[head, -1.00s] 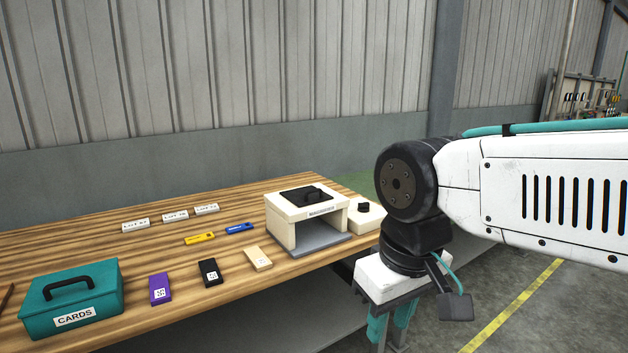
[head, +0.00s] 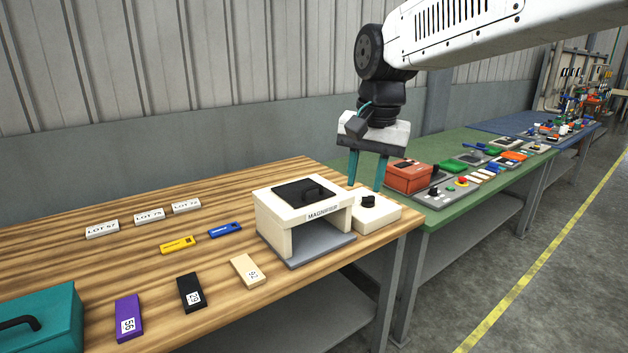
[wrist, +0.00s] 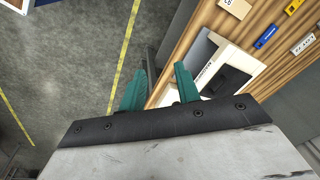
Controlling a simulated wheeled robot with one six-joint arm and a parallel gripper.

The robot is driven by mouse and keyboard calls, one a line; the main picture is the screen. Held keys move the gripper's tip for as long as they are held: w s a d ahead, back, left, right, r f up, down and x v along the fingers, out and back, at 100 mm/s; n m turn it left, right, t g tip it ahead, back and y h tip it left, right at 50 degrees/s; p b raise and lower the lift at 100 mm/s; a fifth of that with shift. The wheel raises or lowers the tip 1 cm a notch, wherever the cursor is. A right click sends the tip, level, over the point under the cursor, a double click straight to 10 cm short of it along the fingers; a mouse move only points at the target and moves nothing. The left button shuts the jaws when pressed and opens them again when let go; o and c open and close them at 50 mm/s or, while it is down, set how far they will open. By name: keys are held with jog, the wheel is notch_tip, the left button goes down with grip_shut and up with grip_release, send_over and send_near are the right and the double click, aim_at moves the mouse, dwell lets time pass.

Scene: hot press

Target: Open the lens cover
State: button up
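The magnifier (head: 272,213) is a cream box labelled MAGNIFIER, open at the front, on the right end of the wooden table. Its top carries a black lens cover (head: 288,192) with a raised black knob, lying over the top. My gripper (head: 367,187) points down with its two teal fingers apart and nothing between them. In the head view it is to the right of the magnifier, above and behind the small cream box with a black knob (head: 377,216). In the wrist view the lens cover (wrist: 222,82) lies to the right of my gripper's fingers (wrist: 160,85).
On the wooden table (head: 120,268) lie a yellow piece (head: 178,245), a blue piece (head: 225,230), several lot labels and several cards with codes. A teal box (head: 45,320) stands front left. A green table (head: 460,208) with a red box (head: 410,176) adjoins on the right.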

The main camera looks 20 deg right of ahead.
jog(key=w+f+m, duration=0.1)
jog(key=w+m, duration=0.3)
jog(key=w, duration=1.2)
jog(key=m, duration=0.3)
send_near(312, 188)
jog(key=f, duration=0.2)
jog(key=w+f, duration=0.1)
jog(key=f, duration=0.4)
jog(key=shift+w+a+f, duration=0.1)
jog(key=shift+w+f, duration=0.15)
jog(key=shift+w, duration=0.05)
grip_shut()
